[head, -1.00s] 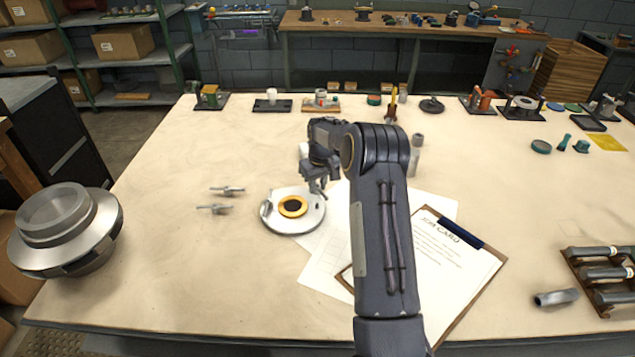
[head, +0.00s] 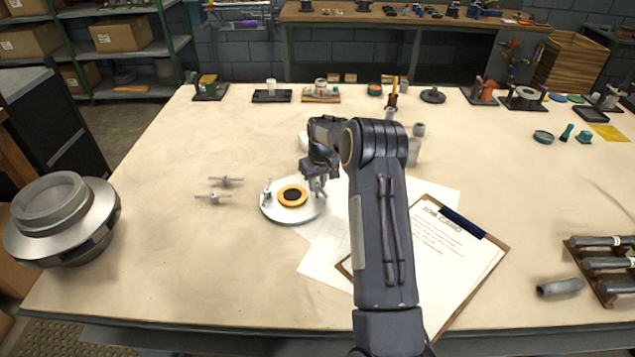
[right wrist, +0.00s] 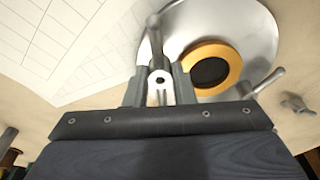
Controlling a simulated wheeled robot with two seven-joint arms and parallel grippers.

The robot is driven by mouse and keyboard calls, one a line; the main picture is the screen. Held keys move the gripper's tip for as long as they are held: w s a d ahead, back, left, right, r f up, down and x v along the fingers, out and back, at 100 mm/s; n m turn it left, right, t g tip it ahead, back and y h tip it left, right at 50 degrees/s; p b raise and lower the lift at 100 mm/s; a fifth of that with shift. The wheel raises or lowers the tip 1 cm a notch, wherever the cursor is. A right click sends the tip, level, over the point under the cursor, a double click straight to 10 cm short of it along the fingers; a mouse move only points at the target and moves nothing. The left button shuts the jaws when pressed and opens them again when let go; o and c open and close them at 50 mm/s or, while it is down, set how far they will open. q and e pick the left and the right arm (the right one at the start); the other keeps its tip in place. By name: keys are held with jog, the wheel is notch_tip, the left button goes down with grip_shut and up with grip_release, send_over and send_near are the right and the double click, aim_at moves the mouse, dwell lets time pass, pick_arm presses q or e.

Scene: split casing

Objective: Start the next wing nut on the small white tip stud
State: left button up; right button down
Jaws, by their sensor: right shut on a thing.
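A round silver casing (head: 283,216) with an orange ring (head: 281,199) around a dark centre lies on the table. My right gripper (head: 318,188) is at the casing's right rim. In the right wrist view its fingers (right wrist: 159,88) are shut on a wing nut (right wrist: 154,38), whose wing sticks out past them. The stud under this nut is hidden, so I cannot tell its tip colour or whether nut and stud touch. Another wing nut (head: 266,188) stands at the casing's left rim and shows in the right wrist view (right wrist: 256,88). My left gripper is not in view.
Two loose wing nuts (head: 226,180) (head: 213,198) lie left of the casing. Paper sheets and a clipboard (head: 450,255) lie to the right, partly behind my arm. A large metal flanged part (head: 62,215) is at the left edge. The table's front left is clear.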

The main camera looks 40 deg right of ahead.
jog(key=shift+f+b, duration=0.45)
jog(key=shift+f, duration=0.1)
jog(key=shift+f+m+b, duration=0.1)
jog(key=shift+m+b, duration=0.2)
jog(key=shift+m, duration=0.5)
jog(key=m, duration=0.4)
jog(key=shift+a+h, duration=0.15)
jog(key=shift+h, duration=0.25)
jog(key=m, duration=0.2)
jog(key=shift+w+m+g, duration=0.1)
jog(key=shift+m+g, duration=0.2)
jog(key=m, duration=0.4)
jog(key=shift+g+h, duration=0.3)
jog(key=shift+g, duration=0.1)
jog(key=shift+m, duration=0.8)
jog(key=c, duration=1.1)
grip_release()
jog(key=shift+c, duration=0.2)
